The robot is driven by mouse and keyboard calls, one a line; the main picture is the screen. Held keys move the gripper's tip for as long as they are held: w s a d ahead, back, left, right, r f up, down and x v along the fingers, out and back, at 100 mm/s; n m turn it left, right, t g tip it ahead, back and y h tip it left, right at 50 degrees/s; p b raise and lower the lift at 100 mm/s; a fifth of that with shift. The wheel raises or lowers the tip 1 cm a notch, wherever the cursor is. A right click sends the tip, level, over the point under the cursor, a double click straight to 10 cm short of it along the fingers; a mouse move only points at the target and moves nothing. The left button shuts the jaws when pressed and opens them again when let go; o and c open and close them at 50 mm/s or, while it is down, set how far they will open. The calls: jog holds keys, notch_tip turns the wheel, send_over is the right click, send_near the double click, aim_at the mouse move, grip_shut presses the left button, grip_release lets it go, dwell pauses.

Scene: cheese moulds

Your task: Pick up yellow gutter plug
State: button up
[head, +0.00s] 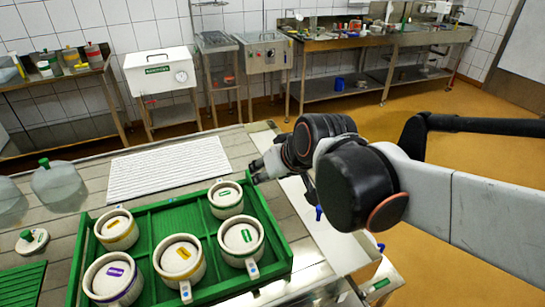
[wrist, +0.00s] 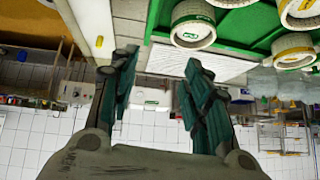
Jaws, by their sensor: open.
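A small yellow piece (wrist: 99,41), which looks like the yellow gutter plug, shows in the wrist view on the white strip (wrist: 92,18), left of my gripper's fingers. I cannot make it out in the head view, where my arm covers part of that strip. My gripper (wrist: 160,72) is open, with nothing between its fingers. In the head view my gripper (head: 264,168) hangs above the table's right side, near the far right corner of the green tray. It is apart from the yellow piece.
The green tray (head: 200,286) holds several white moulds with coloured labels. A white ribbed mat (head: 165,170) lies behind it. Clear jars (head: 57,185) stand at the left. A small blue piece (head: 318,213) is by the white strip at the right. The wrist view is upside down.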

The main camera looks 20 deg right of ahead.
jog(key=w+d+f+t, duration=0.1)
jog(key=w+d+f, duration=0.2)
jog(key=w, duration=0.7)
jog(key=w+d+f+t, duration=0.2)
jog(key=w+d+f, duration=0.15)
jog(key=w, duration=0.55)
jog(key=w+d+f+t+h+b, duration=0.1)
jog(key=w+d+f, duration=0.45)
jog(key=f, duration=0.25)
jog(key=w+d+f+t, duration=0.1)
jog(key=w+d+f, duration=0.3)
jog(key=d+f, duration=0.3)
jog(key=shift+a+b+x, duration=0.15)
jog(key=shift+b+x, duration=0.75)
jog(key=shift+x, duration=1.4)
jog(key=shift+a+b+x, duration=0.2)
jog(key=shift+b+x, duration=0.65)
jog(key=shift+x, duration=1.45)
jog(key=shift+a+b+x, duration=0.15)
jog(key=shift+b+x, duration=0.75)
jog(key=shift+x, duration=1.45)
jog(key=shift+s+f, duration=0.1)
grip_shut()
